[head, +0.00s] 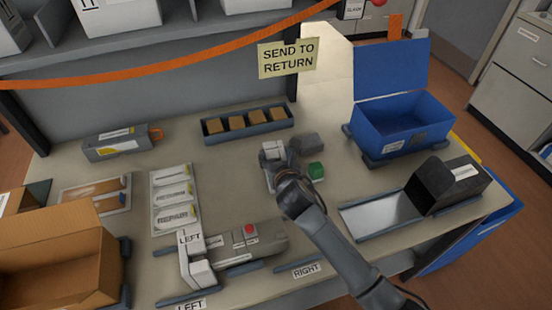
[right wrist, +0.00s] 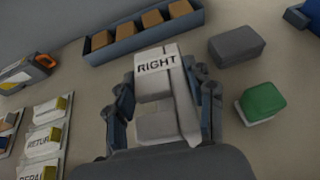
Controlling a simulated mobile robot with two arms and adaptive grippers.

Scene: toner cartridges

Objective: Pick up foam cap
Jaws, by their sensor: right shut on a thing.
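A white foam cap marked RIGHT (right wrist: 160,75) is between the fingers of my right gripper (right wrist: 168,100), which is shut on it. In the head view the cap's pale top (head: 272,149) shows beside my right gripper (head: 279,163), at the middle of the table. Whether the cap touches the table is hard to tell. A second white foam cap marked LEFT (head: 192,258) sits at the left end of a grey cartridge (head: 262,241) with a red button. A RIGHT label (head: 305,271) is on the table near the cartridge's other end. My left gripper is not in view.
A tray of brown blocks (head: 212,139) lies behind the held cap. A grey block (right wrist: 237,46) and a green block (right wrist: 264,101) stand close on its right. An open blue bin (head: 385,143), a black box (head: 447,190) and a cardboard box (head: 60,270) stand farther out.

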